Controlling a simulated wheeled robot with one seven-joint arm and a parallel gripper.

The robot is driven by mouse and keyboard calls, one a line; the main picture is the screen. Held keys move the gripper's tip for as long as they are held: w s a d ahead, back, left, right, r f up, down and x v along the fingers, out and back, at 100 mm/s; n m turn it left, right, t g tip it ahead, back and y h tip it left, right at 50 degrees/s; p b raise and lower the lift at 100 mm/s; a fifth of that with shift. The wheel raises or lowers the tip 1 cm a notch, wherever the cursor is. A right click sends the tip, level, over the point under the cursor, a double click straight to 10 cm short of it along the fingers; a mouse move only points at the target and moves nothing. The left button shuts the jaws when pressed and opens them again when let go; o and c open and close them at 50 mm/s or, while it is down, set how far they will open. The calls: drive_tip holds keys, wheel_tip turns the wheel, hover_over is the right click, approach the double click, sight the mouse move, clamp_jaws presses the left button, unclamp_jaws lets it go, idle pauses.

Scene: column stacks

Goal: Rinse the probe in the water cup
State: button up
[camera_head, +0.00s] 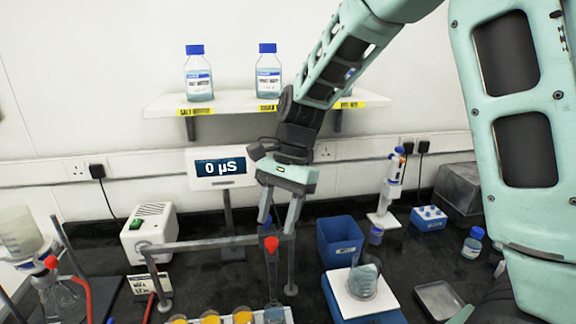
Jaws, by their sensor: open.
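My gripper (279,222) points down in the middle of the view, with its two fingers apart. A slim upright piece with a red collar (271,244) and a blue top shows just below and between the fingers; it looks like the probe. Its grey-blue lower body runs down towards the bottom edge, and I cannot tell whether its tip is inside anything. A clear glass beaker (363,281) with pale blue liquid, perhaps the water cup, stands right of the gripper on a white-topped blue base (345,305). The meter screen (220,167) reads 0 µS.
Orange-topped containers (211,317) line the bottom edge. A grey rail frame (200,243) stands left of the probe. A blue bin (340,241) is behind the beaker; a pipette stand (388,195) and metal tray (438,300) are to the right. A bottle shelf (230,101) is above.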

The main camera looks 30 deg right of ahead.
drive_tip(key=b+v, duration=0.2)
drive_tip(key=v, duration=1.2)
drive_tip(key=shift+r, duration=0.2)
